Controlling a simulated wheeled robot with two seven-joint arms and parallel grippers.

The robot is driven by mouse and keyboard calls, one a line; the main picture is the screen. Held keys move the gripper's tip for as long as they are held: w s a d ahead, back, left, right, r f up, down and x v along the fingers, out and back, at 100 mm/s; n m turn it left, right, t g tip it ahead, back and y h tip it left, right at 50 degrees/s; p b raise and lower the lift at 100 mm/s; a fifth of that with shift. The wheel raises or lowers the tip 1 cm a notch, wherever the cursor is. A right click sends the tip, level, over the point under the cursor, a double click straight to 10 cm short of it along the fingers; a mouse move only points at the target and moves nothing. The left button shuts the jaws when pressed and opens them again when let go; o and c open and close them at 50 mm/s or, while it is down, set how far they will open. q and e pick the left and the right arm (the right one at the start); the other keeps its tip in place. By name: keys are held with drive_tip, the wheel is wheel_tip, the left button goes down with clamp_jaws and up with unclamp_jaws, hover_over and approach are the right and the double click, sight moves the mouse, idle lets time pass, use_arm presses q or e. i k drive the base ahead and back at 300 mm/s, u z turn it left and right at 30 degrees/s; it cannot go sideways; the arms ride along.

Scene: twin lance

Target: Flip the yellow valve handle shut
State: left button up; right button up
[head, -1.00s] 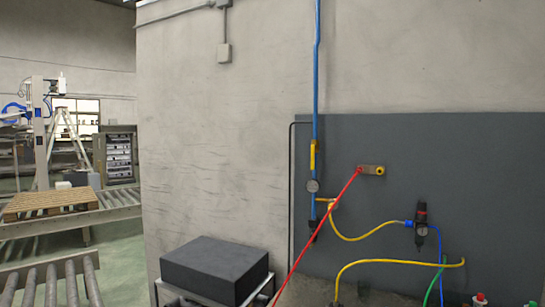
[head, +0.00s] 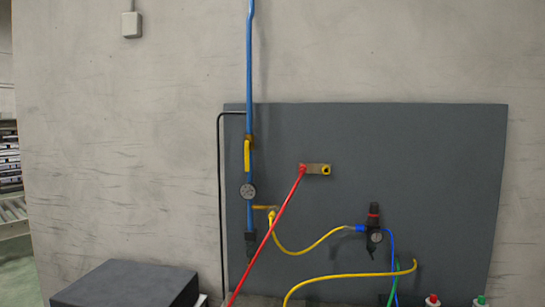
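The yellow valve handle (head: 247,155) is on the blue vertical pipe (head: 250,60) at the left side of a grey wall panel (head: 440,160). The handle points down, in line with the pipe. Neither of my grippers shows in the head view.
A red hose (head: 268,235) slants up to a brass fitting (head: 318,169) right of the pipe. A yellow hose (head: 305,250) runs to a dark regulator (head: 374,230). A dark box (head: 125,285) stands at the lower left.

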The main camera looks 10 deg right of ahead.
sight(247, 143)
drive_tip(key=k, duration=0.65)
drive_tip(key=u, duration=0.45)
drive_tip(key=i, duration=0.55)
drive_tip(key=u, duration=0.45)
drive_tip(key=i, duration=0.95)
drive_tip(key=z, duration=0.3)
